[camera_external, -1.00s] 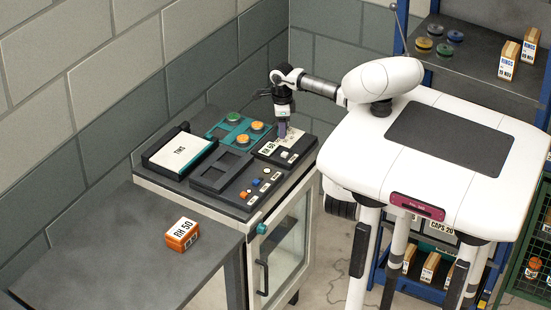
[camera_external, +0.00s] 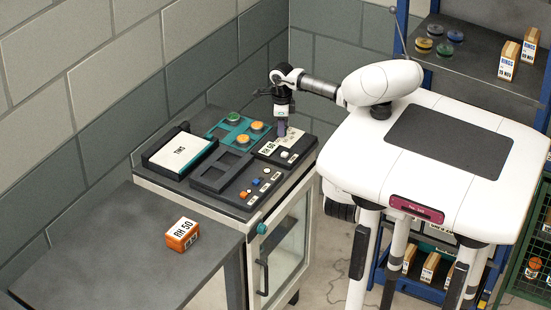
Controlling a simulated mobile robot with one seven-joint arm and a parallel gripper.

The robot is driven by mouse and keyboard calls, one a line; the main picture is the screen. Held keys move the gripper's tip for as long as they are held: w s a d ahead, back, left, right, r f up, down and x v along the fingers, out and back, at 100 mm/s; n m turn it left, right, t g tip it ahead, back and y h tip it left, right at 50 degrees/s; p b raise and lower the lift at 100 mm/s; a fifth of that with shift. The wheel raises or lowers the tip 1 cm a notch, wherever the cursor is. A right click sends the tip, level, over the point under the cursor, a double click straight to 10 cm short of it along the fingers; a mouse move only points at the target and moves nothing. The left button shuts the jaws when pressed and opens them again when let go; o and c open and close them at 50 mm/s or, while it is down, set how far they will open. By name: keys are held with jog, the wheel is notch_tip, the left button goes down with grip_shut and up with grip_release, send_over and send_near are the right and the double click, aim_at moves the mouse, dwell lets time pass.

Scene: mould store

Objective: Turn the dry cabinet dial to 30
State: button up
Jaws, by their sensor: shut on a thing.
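The dry cabinet (camera_external: 293,232) stands below my arm, with a glass door on its front and a dark top. On the top's right side is a control panel (camera_external: 296,152) with a pale dial plate and a label that seems to read RH 50. My gripper (camera_external: 282,132) points straight down over this plate, with its fingers shut on the dial at the plate. The dial is mostly hidden by the fingers, and its setting cannot be read.

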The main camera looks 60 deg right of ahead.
jog(key=m+b, duration=0.2)
jog(key=m, duration=0.1)
jog(key=shift+f+m, duration=0.1)
jog(key=shift+m, duration=0.3)
jog(key=shift+m+b, duration=0.8)
jog(key=shift+m, duration=0.6)
jog(key=o, duration=1)
jog(key=shift+r, duration=0.2)
notch_tip(320, 180, up, 14)
jog(key=shift+f+b, duration=0.15)
jog(key=shift+b, duration=0.75)
